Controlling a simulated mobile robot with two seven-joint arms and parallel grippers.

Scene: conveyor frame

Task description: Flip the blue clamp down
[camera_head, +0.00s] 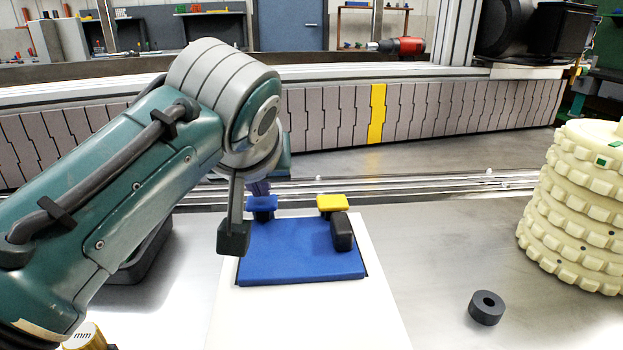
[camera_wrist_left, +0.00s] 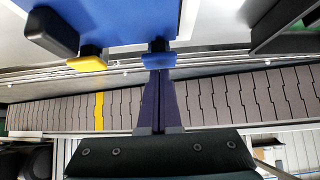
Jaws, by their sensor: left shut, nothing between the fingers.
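The blue clamp (camera_head: 262,203) stands at the far left corner of a blue plate (camera_head: 300,265). Its flat blue handle also shows in the left wrist view (camera_wrist_left: 158,61). My left gripper (camera_head: 259,188) is shut and empty, its fingers pointing down at the handle. In the left wrist view, the fingertips (camera_wrist_left: 158,74) overlap the handle's edge; I cannot tell whether they touch it. My wrist partly hides the clamp in the head view. The yellow clamp (camera_head: 332,202) is at the far right corner, with a dark block reaching over the plate. My right gripper is not in view.
The plate lies on a white board (camera_head: 235,320) on a metal table. A dark ring (camera_head: 486,308) and a stack of cream toothed rings (camera_head: 575,205) are at the right. A conveyor (camera_head: 430,112) runs behind. The table between board and ring is clear.

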